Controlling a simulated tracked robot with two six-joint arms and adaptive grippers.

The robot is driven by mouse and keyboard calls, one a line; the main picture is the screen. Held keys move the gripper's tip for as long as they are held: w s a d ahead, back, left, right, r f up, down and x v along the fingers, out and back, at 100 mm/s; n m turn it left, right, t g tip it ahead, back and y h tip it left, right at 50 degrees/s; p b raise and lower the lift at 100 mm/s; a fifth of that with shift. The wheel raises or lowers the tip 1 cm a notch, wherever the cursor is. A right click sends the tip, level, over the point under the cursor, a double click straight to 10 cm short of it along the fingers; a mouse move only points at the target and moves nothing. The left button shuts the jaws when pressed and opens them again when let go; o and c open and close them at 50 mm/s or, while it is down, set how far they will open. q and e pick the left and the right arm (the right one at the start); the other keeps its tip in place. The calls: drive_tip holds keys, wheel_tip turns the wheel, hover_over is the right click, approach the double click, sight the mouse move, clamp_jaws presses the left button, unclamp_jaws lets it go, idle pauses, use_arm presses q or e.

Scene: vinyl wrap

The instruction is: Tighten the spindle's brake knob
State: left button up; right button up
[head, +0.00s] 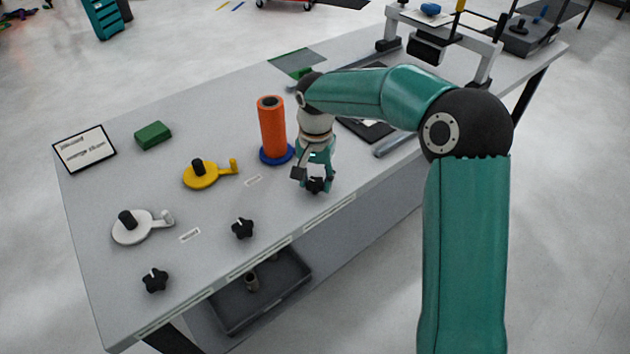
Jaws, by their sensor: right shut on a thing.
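The orange roll (272,128) stands upright on a blue spindle base (276,155) on the grey table. My right gripper (315,180) reaches down to the table's front edge, to the right of the blue base. It is shut on a black star-shaped knob (316,185), which its fingers partly hide. Whether the knob is tight cannot be told from here. Two more black star knobs sit along the front edge, a middle one (243,228) and a left one (155,280). My left gripper is not in view.
A yellow spindle (200,175) and a white spindle (140,227), both without rolls, stand left on the table (110,195). A green block (153,135) and a framed sign (84,149) lie behind. A grey bin (262,300) sits below. A gantry frame (485,65) stands far right.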

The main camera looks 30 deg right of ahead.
sight(315, 182)
drive_tip(key=shift+r+m, duration=0.1)
drive_tip(key=shift+m, duration=1)
drive_tip(key=shift+w, duration=0.1)
drive_tip(key=o, duration=1.1)
drive_tip(key=shift+o, duration=0.2)
wheel_tip(315, 182, up, 12)
